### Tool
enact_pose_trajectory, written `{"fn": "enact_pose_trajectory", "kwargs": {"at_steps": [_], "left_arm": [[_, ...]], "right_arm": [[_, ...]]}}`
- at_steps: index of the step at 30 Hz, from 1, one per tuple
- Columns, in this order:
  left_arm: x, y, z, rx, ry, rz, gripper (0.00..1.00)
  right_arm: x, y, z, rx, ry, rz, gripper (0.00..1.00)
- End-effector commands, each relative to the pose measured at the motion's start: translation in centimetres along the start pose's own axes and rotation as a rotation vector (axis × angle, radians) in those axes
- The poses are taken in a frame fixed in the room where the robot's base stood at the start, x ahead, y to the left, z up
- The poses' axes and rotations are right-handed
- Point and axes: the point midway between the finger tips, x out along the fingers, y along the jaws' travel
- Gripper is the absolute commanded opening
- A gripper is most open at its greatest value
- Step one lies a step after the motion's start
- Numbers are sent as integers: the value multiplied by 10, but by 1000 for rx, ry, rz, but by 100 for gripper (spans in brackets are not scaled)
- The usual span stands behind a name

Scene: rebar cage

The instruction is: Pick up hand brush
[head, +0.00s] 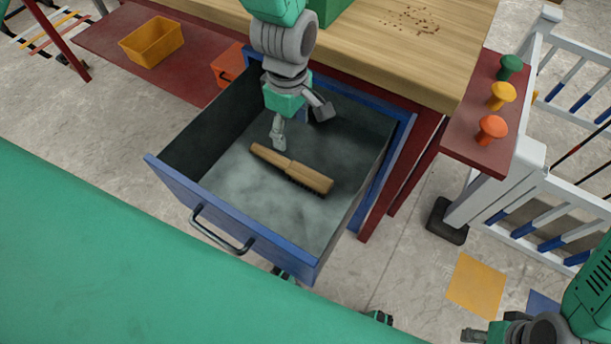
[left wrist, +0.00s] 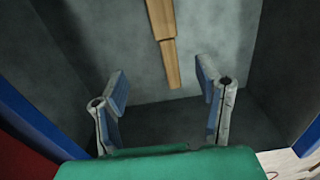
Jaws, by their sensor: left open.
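The hand brush (head: 292,168) has a light wooden back and handle with dark bristles under its right part. It lies bristles down in the open blue drawer (head: 232,222). My left gripper (head: 300,124) is open and empty, inside the drawer above and behind the brush. One fingertip appears close to the brush's left part; I cannot tell if it touches. In the left wrist view the brush (left wrist: 163,45) lies beyond the two spread fingers (left wrist: 163,88), with nothing between them. My right gripper (head: 480,333) shows only partly at the bottom right corner.
An orange bin (head: 152,42) sits on a red shelf at left. Coloured knobs (head: 501,95) stand on a red ledge at right, beside white railings (head: 575,175).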

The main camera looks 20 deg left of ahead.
Motion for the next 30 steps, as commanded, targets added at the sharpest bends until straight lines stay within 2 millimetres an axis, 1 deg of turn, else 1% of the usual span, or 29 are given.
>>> {"fn": "enact_pose_trajectory", "kwargs": {"at_steps": [1,6,10,12,20,27,30], "left_arm": [[10,-1,0,0,-1,-3,59],[45,-1,0,1,-1,-4,59],[68,-1,0,1,-1,-3,59],[75,-1,0,1,-1,0,59],[89,-3,2,1,0,-2,59],[126,-9,6,1,-1,-3,59],[134,-9,6,1,-1,-1,59]], "right_arm": [[5,0,0,0,0,0,40],[17,0,1,0,0,0,40],[24,0,1,0,0,0,40],[26,0,1,0,0,0,40],[32,0,2,0,0,0,40],[52,0,3,0,0,0,40],[55,0,3,0,0,0,40]]}}
